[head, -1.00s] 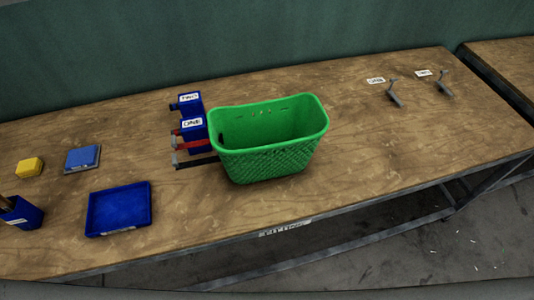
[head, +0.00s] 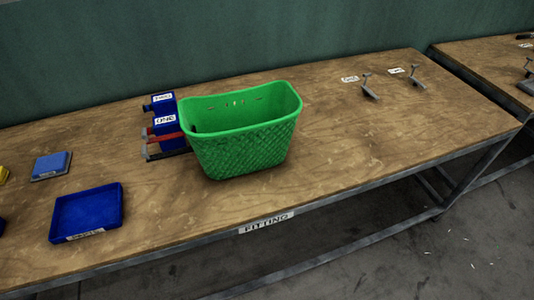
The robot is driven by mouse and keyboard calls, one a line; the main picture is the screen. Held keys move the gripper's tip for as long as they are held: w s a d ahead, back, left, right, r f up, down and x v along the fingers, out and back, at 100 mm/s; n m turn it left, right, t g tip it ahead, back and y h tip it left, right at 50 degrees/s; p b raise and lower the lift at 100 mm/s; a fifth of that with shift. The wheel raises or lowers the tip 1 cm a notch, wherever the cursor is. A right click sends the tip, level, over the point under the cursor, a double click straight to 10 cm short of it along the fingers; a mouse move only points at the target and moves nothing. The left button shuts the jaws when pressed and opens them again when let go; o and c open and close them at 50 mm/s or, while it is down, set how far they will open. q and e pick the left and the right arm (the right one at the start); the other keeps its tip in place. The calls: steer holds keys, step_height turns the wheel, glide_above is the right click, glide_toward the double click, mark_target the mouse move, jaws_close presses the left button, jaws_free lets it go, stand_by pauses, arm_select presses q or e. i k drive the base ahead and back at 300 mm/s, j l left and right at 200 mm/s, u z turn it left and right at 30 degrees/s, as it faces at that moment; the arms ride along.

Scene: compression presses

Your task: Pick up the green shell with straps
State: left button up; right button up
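The green shell (head: 245,150) is a basket-like tub with a textured wall and an open top. It stands upright on the wooden bench (head: 340,165), near its front edge. I cannot tell whether the straps are joined to the shell. Neither of my grippers shows in the head view.
Blue bins labelled ONE (head: 165,121) and another (head: 163,99) stand left of the shell. A blue tray (head: 87,212) and a blue pad (head: 51,165) lie further left. Metal brackets (head: 369,88) (head: 416,78) stand at the right. The bench between is clear.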

mark_target(230, 141)
steer(key=k+l+z, duration=0.25)
steer(key=z, duration=0.2)
steer(key=k+l+z, duration=0.4)
